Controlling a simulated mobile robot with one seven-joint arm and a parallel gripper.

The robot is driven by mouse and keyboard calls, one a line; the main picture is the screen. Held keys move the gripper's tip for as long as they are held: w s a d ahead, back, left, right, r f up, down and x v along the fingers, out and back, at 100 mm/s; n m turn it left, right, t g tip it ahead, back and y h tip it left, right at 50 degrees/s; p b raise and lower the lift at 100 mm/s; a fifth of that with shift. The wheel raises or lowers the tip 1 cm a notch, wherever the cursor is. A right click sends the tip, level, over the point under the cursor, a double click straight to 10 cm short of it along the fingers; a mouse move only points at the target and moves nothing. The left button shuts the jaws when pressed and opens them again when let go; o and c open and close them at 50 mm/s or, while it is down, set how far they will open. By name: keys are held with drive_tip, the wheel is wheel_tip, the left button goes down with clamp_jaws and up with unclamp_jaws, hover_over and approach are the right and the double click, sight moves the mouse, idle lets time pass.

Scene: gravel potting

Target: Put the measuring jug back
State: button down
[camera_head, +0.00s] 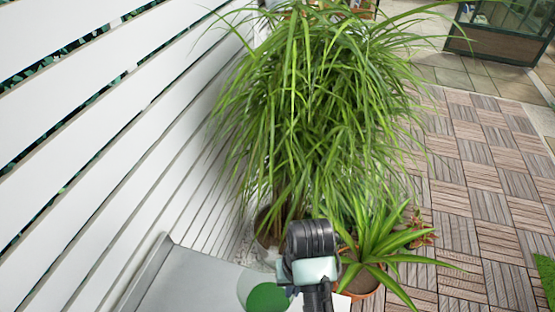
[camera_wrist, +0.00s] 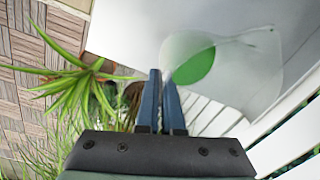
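The measuring jug (camera_wrist: 262,72) is clear and see-through, with a round green patch showing through it. It is over the grey tabletop in the wrist view. In the head view the jug (camera_head: 246,288) is at the bottom, just left of my wrist, and cut by the frame edge. My gripper (camera_wrist: 162,76) has its two blue fingers close together with a narrow gap, and the jug's near edge lies between the tips. In the head view my wrist hides the fingers. I cannot tell whether the jug's base touches the tabletop.
A grey table (camera_head: 190,284) stands along the white slatted wall (camera_head: 100,130). A tall grassy plant (camera_head: 310,110) rises just behind it. A small spiky plant in a terracotta pot (camera_head: 363,284) stands close on the right. Wood-tiled floor (camera_head: 480,190) is free farther right.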

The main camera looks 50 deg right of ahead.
wheel_tip(320, 180, down, 10)
drive_tip(key=s+d+p, duration=0.1)
drive_tip(key=shift+s+d+r+m, duration=0.15)
drive_tip(key=shift+s+d+m, duration=0.2)
drive_tip(key=shift+m, duration=0.05)
drive_tip(key=c, duration=1.1)
unclamp_jaws()
drive_tip(key=shift+o, duration=0.3)
